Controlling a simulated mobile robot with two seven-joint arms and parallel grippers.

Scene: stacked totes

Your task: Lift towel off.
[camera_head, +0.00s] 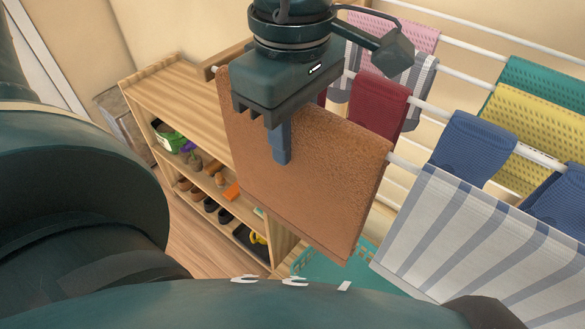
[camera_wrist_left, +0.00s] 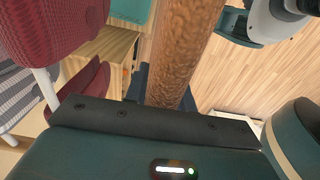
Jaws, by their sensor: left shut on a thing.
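A brown-orange towel (camera_head: 330,165) hangs at the front rail (camera_head: 403,163) of a white drying rack in the head view. Its upper edge runs along the line of the rail; whether it still touches the rail cannot be made out. My left gripper (camera_head: 279,150) is at the towel's upper left part, with one blue finger in front of the cloth and the other hidden behind it. It is shut on the towel. In the left wrist view, the towel (camera_wrist_left: 188,45) shows nearly edge-on as a narrow brown strip running into the gripper (camera_wrist_left: 160,90). My right gripper is not in view.
A striped towel (camera_head: 480,235) hangs to the right on the rack. Dark red (camera_head: 378,100) and blue (camera_head: 470,145) cloths hang close by. A wooden shelf (camera_head: 165,95) with shoes stands to the left. A teal basket (camera_head: 325,275) is below the towel.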

